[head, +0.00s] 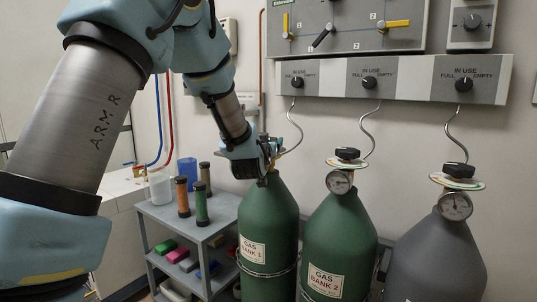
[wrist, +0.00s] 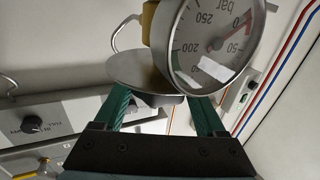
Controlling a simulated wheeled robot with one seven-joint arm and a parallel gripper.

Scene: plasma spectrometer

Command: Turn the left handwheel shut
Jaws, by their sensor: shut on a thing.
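The left green cylinder, labelled GAS BANK 1 (head: 268,222), stands below my gripper (head: 268,150) in the head view. My gripper is at its top and hides most of its valve. In the wrist view my gripper (wrist: 160,108) has its two green fingers on either side of the dark left handwheel (wrist: 156,99), shut on it. The handwheel is partly hidden by the round plate (wrist: 130,70) and the pressure gauge (wrist: 213,45). How far the handwheel is turned cannot be told.
The GAS BANK 2 cylinder (head: 338,235) and a grey cylinder (head: 437,262) stand to the right, each with a black handwheel and gauge. A grey shelf cart (head: 178,226) stands left. A wall panel (head: 345,22) and the IN USE selector strip (head: 425,78) are above.

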